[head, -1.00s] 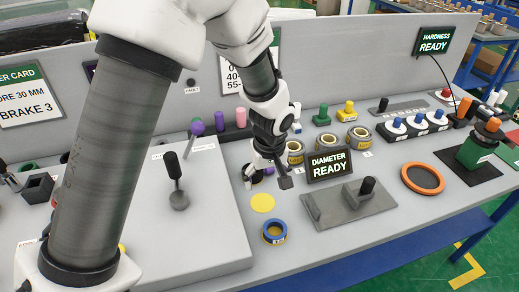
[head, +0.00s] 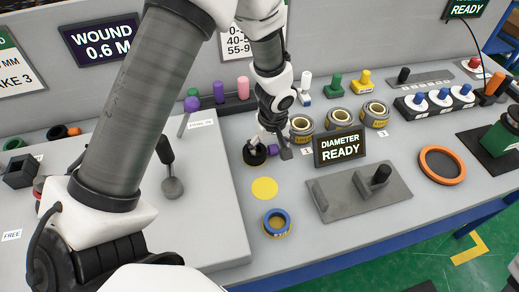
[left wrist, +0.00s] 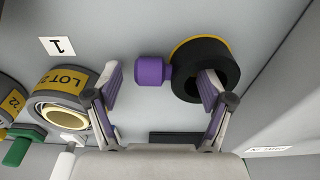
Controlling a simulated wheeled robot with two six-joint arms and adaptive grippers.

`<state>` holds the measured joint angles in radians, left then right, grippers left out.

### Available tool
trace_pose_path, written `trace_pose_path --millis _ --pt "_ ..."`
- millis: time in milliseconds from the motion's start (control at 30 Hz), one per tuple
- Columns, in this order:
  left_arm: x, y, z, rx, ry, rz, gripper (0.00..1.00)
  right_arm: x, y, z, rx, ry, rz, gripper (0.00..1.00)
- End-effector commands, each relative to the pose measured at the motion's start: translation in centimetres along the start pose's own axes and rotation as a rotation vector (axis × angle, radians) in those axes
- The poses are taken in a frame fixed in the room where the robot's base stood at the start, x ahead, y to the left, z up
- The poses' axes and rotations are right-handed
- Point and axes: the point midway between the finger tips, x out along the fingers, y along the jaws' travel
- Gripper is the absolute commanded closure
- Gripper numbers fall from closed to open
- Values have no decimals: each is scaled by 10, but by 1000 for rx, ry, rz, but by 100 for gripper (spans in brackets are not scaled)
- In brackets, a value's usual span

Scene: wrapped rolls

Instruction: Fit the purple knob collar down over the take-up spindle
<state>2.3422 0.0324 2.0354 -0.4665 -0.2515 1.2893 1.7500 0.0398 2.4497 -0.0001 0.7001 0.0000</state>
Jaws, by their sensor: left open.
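A purple knob (left wrist: 152,70) shows in the left wrist view, beside a black ring (left wrist: 188,56) with a yellow edge; I cannot tell whether they are joined. In the head view the purple piece (head: 273,150) lies just right of the black ring (head: 250,158). My left gripper (head: 272,146) is open above them. In the left wrist view its fingers (left wrist: 160,88) straddle the purple knob, one overlapping the ring's hole. I cannot tell which part is the take-up spindle. My arm hides part of the left side. My right gripper is not in view.
A grey platform (head: 205,215) with a black-handled lever (head: 166,155) stands left. A yellow disc (head: 264,189) and blue-rimmed roll (head: 277,222) lie in front. The DIAMETER display (head: 340,148), a grey fixture (head: 350,195) and several rolls (head: 338,120) stand right. An orange ring (head: 442,164) lies farther right.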

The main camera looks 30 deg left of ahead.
Motion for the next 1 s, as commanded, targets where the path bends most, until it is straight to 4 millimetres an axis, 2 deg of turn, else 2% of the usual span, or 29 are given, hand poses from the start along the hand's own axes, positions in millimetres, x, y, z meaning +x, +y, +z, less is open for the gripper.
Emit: trace_pose_path --millis 67,200,267,667,1000 --pt "0 0 0 0 0 0 23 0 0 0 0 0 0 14" --pt "0 0 0 0 0 0 72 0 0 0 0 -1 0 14" --pt "0 0 0 0 0 0 93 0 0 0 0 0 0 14" --pt "-4 0 0 1 0 0 93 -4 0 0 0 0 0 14" --pt "-33 6 -6 7 1 2 93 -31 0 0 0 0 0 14"
